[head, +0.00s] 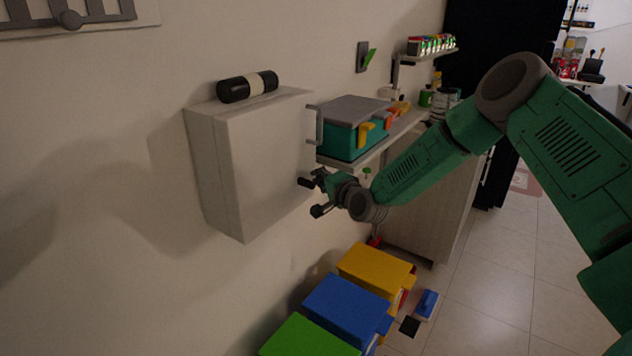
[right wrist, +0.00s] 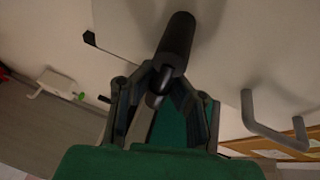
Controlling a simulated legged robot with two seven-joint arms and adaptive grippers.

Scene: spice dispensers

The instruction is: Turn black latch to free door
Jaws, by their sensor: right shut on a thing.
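A white wall cabinet (head: 205,165) has its closed-looking door (head: 265,160) facing me. The black latch (head: 304,182) sits at the door's lower right edge. In the right wrist view the latch (right wrist: 178,42) is a dark cylinder-like knob standing out from the pale door (right wrist: 230,50). My right gripper (head: 319,194) is at the latch. In the right wrist view its fingers (right wrist: 160,78) are closed on the latch's near end, partly hiding it. The grey door handle (right wrist: 272,128) is apart from the gripper. My left gripper is not in view.
A black-and-white cylinder (head: 247,87) lies on top of the cabinet. A shelf behind holds a teal box with a grey lid (head: 350,112). Yellow (head: 376,268), blue (head: 345,308) and green (head: 308,338) boxes stand below. Tiled floor at right is mostly clear.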

